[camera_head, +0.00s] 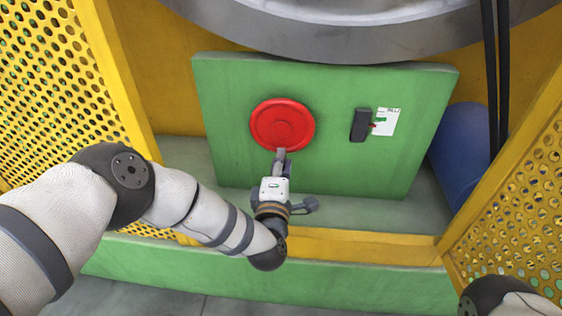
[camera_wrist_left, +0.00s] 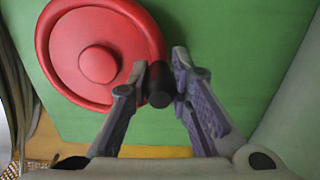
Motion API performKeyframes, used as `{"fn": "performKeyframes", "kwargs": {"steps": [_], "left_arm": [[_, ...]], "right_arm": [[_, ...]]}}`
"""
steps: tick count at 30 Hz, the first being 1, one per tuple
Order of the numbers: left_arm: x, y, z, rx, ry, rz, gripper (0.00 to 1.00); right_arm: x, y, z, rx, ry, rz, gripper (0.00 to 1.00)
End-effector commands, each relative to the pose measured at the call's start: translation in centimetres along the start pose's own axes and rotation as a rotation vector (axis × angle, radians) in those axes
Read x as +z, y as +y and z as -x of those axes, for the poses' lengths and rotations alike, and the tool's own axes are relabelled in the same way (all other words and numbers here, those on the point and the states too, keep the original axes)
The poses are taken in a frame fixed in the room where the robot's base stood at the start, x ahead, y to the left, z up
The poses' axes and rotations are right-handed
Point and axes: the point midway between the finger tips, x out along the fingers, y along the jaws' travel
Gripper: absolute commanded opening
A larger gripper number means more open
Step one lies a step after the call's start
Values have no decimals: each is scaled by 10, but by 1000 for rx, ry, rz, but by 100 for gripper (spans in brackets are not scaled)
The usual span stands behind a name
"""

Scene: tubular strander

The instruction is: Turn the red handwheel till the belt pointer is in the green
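The red handwheel (camera_head: 282,124) is mounted on the green panel, and it also shows in the left wrist view (camera_wrist_left: 98,55). A dark handle knob (camera_wrist_left: 160,86) stands out at its rim. My left gripper (camera_head: 281,153) is at the lower rim of the wheel. The belt pointer (camera_head: 373,125) is a small red mark beside a white scale card (camera_head: 387,122) with a green patch. It is near the green; whether it is inside is too small to tell. My right gripper is out of view.
The green panel (camera_head: 230,95) stands in a yellow frame with perforated guards (camera_head: 55,80) left and right. A dark box (camera_head: 360,125) sits left of the card. A large grey ring (camera_head: 340,35) is above. A blue cylinder (camera_head: 460,150) and black cables (camera_head: 495,70) are at right.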

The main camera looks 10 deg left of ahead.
Motion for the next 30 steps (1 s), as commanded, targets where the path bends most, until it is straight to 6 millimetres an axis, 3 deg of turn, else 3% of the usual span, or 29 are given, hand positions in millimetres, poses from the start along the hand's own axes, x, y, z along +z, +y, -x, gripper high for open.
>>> {"fn": "performKeyframes", "kwargs": {"steps": [3, 13, 24, 30], "left_arm": [[0, -1, 1, -3, 0, 1, 39], [0, -1, 7, -3, -1, 1, 39], [0, -1, 98, -6, -1, 1, 39], [0, -1, 120, -3, 0, 2, 39]], "right_arm": [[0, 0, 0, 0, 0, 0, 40], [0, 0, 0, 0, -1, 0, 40], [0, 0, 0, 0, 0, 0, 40], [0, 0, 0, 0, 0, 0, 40]]}}
